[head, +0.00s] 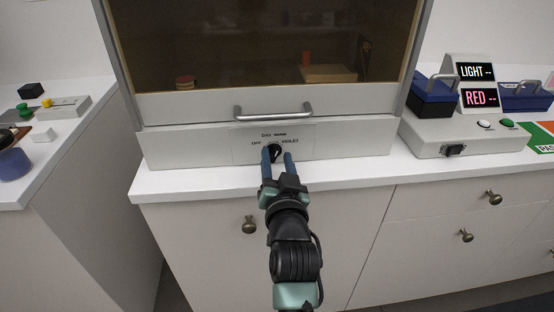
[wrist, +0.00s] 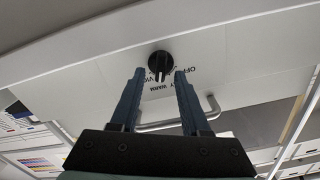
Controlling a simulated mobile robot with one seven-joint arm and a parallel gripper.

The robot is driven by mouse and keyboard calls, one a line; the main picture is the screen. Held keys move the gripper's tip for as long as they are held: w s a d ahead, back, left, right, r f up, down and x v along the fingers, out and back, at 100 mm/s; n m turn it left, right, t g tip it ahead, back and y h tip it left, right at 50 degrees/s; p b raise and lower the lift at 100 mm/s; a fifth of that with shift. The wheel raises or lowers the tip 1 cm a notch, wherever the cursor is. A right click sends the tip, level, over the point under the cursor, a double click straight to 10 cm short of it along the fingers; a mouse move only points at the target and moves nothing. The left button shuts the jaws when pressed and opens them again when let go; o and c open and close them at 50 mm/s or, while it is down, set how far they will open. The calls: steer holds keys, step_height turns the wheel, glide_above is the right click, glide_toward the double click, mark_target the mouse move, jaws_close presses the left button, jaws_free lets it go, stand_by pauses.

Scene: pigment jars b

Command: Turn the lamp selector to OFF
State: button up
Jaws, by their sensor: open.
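The lamp selector is a round black knob (head: 274,149) on the pale front panel (head: 215,149) below the glazed cabinet. Labels around it read OFF at left, DAY and what looks like WARM above, and VIOLET at right. In the wrist view the knob (wrist: 160,62) appears upside down, with a light pointer line toward the DAY/WARM labels; its exact setting is hard to tell. My gripper (head: 277,156) is open, its two blue fingers on either side of the knob in the head view. The wrist view shows the fingertips (wrist: 158,73) close to the knob, with no clear contact.
A metal bar handle (head: 273,111) spans the cabinet front just above the knob. A grey box (head: 425,140) with buttons and a LIGHT/RED sign (head: 478,84) stand at right. A side counter at left holds small items. The counter strip below the panel is clear.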

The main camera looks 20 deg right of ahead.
steer(key=shift+w, duration=0.15)
jaws_close()
